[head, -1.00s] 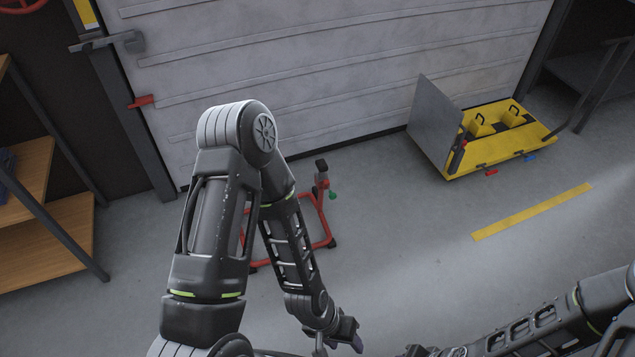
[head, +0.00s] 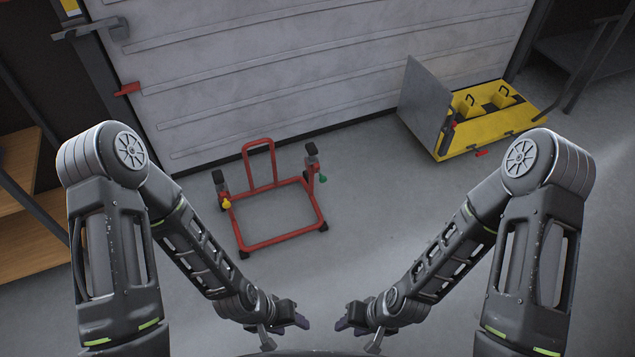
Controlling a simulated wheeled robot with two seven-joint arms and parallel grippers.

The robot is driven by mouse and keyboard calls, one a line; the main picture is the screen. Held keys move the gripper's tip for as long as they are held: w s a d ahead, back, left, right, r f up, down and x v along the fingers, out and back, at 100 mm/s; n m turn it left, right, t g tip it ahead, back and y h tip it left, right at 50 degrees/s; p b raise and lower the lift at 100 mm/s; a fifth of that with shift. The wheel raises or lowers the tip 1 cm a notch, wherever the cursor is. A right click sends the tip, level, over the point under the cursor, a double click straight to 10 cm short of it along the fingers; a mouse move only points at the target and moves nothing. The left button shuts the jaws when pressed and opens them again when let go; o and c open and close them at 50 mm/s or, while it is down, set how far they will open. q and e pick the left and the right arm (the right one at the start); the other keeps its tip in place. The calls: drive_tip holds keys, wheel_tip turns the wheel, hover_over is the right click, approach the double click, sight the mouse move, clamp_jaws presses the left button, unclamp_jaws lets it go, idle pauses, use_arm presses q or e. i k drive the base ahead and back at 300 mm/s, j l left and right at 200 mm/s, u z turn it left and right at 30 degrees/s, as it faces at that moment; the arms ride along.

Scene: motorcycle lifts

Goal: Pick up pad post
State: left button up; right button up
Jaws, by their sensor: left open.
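A red tubular paddock stand (head: 275,243) stands on the floor ahead of my arms. It carries two upright posts with dark pads on top, a left pad post (head: 221,186) with a yellow knob and a right pad post (head: 312,166) with a green knob. Which one the task means I cannot tell. My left gripper (head: 302,321) is open and empty in the lower middle, apart from the stand. My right gripper (head: 343,324) faces it, also apart from the stand; its jaw opening is too small to judge.
A yellow lift platform (head: 480,145) with a raised grey plate (head: 424,105) stands by the shutter door at the upper right. A wooden shelf (head: 30,225) is at the left edge. The floor around the stand is clear.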

sight(311, 148)
drive_tip(key=z, duration=0.25)
drive_tip(key=i+j+z, duration=0.15)
drive_tip(key=z, duration=0.25)
drive_tip(key=i+j+z, duration=0.15)
drive_tip(key=z, duration=0.2)
drive_tip(key=i+j+z, duration=0.15)
drive_tip(key=z, duration=0.25)
drive_tip(key=i+j, duration=0.15)
drive_tip(key=j, duration=0.2)
drive_tip(key=i+j+z, duration=0.1)
drive_tip(key=j, duration=0.3)
drive_tip(key=i+j+z, duration=0.1)
drive_tip(key=j, duration=0.25)
drive_tip(key=i+j, duration=0.15)
drive_tip(key=j, duration=0.25)
